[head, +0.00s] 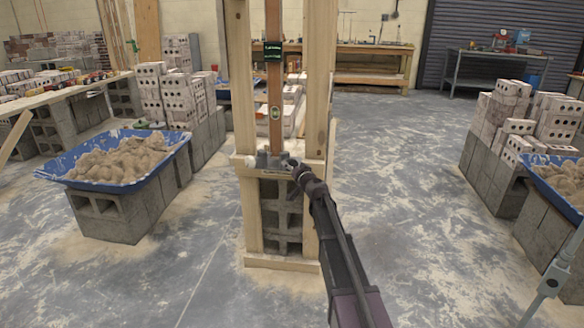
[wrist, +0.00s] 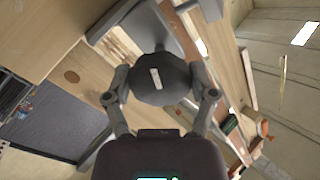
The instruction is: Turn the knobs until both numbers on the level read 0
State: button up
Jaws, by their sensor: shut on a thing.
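A dark, many-sided knob (wrist: 160,82) with a pale mark on its face fills the middle of the wrist view. My gripper (wrist: 166,92) has one finger on each side of it and is shut on it. In the head view my gripper (head: 293,167) reaches the grey fittings (head: 264,160) at the foot of a brown upright board (head: 275,82). The level (head: 272,49) is a black box with green figures high on this board; its numbers are too small to read. A greenish vial (head: 275,113) sits lower on the board. Other knobs cannot be made out clearly.
Pale wooden posts (head: 242,90) stand close on both sides of the board, over stacked grey blocks (head: 280,214). A blue mortar tub (head: 62,163) is at left and another (head: 543,183) at right.

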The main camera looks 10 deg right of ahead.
jog(key=shift+w+n, duration=0.1)
jog(key=shift+n, duration=0.3)
jog(key=o, duration=1)
jog(key=shift+o, duration=0.2)
jog(key=v, duration=1.2)
